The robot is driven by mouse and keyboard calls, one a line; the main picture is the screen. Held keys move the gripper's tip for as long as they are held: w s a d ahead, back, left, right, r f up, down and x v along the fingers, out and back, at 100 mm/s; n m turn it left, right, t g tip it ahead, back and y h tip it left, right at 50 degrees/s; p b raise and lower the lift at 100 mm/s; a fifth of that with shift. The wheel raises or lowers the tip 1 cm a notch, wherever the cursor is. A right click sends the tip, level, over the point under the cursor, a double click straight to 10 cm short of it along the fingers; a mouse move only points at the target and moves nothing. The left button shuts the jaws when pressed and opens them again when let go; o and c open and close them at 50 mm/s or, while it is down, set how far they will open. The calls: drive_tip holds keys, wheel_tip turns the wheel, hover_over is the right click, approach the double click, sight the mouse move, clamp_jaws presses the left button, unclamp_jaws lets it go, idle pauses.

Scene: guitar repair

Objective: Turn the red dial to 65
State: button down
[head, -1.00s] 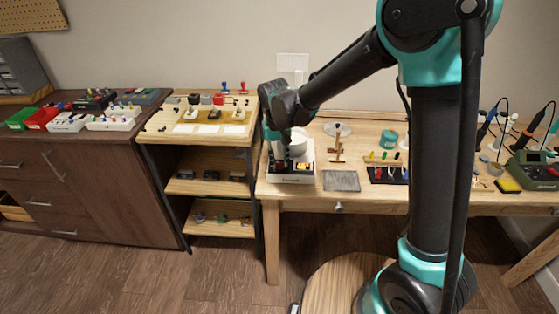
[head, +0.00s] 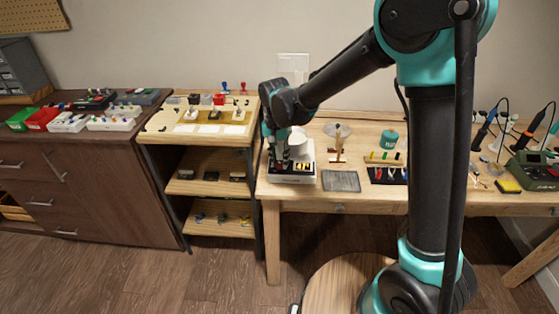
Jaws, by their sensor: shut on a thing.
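A white device (head: 291,178) with a white pot (head: 299,145) on it stands at the left end of the wooden table. My gripper (head: 279,162) points down at the left part of this device, beside the pot. Its fingers are shut on the dial there. The red dial is hidden by the fingers, and its colour and reading cannot be made out at this size.
A grey mat (head: 341,181), a small wooden stand (head: 338,150) and a black tool tray (head: 388,175) lie right of the device. A low shelf unit (head: 208,187) stands close on the left. My own arm covers part of the table.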

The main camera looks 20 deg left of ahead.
sight(278, 163)
idle(0.3)
drive_tip(key=c, duration=1.3)
unclamp_jaws()
drive_tip(key=shift+o, duration=0.2)
drive_tip(key=shift+r, duration=0.1)
wheel_tip(278, 163, up, 12)
drive_tip(key=shift+a, duration=0.4)
drive_tip(key=d+f+t+y, duration=0.1)
drive_tip(key=d+f, duration=0.2)
drive_tip(key=d, duration=0.8)
drive_tip(key=d+f+t, duration=0.1)
drive_tip(key=d+f, duration=0.1)
drive_tip(key=d, duration=0.9)
drive_tip(key=s+d+f, duration=0.2)
drive_tip(key=s+d, duration=0.1)
drive_tip(key=d, duration=0.2)
drive_tip(key=s+d+f+n+t, duration=0.1)
drive_tip(key=s+d+f, duration=0.2)
drive_tip(key=d, duration=0.3)
drive_tip(key=s+d+f+t, duration=0.1)
drive_tip(key=s+d+f, duration=0.2)
drive_tip(key=s+d, duration=0.2)
drive_tip(key=shift+s+d+f, duration=0.15)
drive_tip(key=shift+d, duration=0.2)
